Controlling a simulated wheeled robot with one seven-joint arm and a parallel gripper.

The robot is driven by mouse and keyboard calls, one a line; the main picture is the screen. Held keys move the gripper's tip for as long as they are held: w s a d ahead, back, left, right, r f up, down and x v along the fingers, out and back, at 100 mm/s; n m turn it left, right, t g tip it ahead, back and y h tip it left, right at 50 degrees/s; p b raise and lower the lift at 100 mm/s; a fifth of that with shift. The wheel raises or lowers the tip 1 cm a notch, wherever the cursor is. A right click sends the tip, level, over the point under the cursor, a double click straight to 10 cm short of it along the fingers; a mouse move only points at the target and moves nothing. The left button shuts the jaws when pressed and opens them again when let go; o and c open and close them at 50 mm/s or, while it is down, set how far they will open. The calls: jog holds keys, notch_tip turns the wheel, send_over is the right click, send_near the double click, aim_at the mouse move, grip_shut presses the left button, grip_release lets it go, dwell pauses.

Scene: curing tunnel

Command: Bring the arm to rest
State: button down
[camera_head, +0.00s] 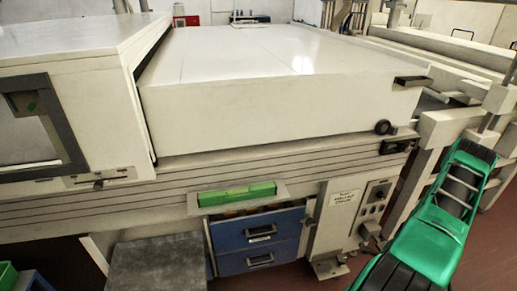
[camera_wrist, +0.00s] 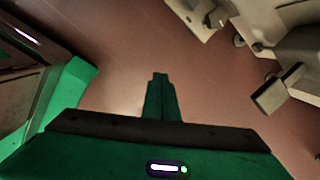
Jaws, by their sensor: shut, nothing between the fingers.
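My gripper (camera_wrist: 161,97) shows in the wrist view as two narrow green fingers pressed together, with nothing between them. It points over bare reddish floor (camera_wrist: 120,40) and touches nothing that I can see. In the head view my green and black arm (camera_head: 436,232) rises along the right side, in front of the machine. I cannot make out the fingertips in that view.
A large white machine (camera_head: 270,110) fills the head view. Below it are a ledge with a green block (camera_head: 237,194), blue drawers (camera_head: 260,240) and a control panel (camera_head: 376,200). Pale machine parts (camera_wrist: 285,85) stand at the wrist view's right.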

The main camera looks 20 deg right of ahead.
jog(key=w+r+n+g, duration=0.1)
jog(key=w+r+n, duration=0.15)
jog(key=r, duration=0.75)
jog(key=w+r+n, duration=0.2)
jog(key=r+n, duration=0.2)
jog(key=r, duration=0.6)
jog(key=w+r+n+g, duration=0.1)
jog(key=w+r+n, duration=0.25)
jog(key=r, duration=0.55)
jog(key=s+a+r+n+h, duration=0.1)
jog(key=a+r+n, duration=0.25)
jog(key=r, duration=0.45)
jog(key=s+a+r+n, duration=0.15)
jog(key=a+r, duration=0.25)
jog(key=r, duration=0.5)
jog(key=s+a+r+n, duration=0.4)
jog(key=s+a+r, duration=0.2)
jog(key=a+r, duration=0.1)
jog(key=s+a+r+n+y, duration=0.1)
jog(key=s+a+r+n, duration=0.4)
jog(key=a, duration=0.4)
notch_tip(320, 180, up, 2)
jog(key=shift+s+a+r, duration=0.15)
jog(key=shift+s+a, duration=0.25)
jog(key=shift+s, duration=0.05)
